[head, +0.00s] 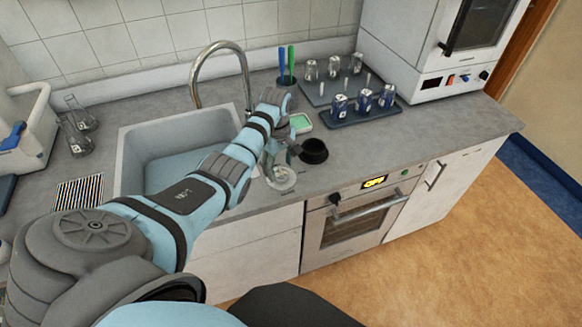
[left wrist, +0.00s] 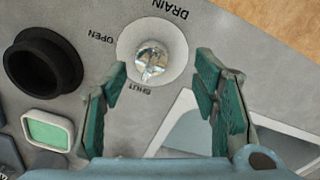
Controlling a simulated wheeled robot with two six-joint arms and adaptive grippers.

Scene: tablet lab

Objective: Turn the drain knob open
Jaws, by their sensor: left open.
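The drain knob (left wrist: 151,61) is a small shiny metal knob on a round pale plate (left wrist: 178,36) marked DRAIN, with OPEN and SHUT lettered around it. In the head view the plate (head: 283,182) lies on the counter right of the sink. My left gripper (left wrist: 162,72) is open, its green-padded fingers spread to either side just short of the knob, with nothing between them. It also shows in the head view (head: 280,158), above the plate and partly covering the knob. My right gripper is not in view.
A black round cup-like holder (head: 314,151) and a green-topped dish (head: 300,123) stand close by. The sink (head: 124,160) with its tall faucet (head: 244,72) is to the left. Racks of labelled glasses (head: 360,118) stand behind right. An oven (head: 350,222) is below.

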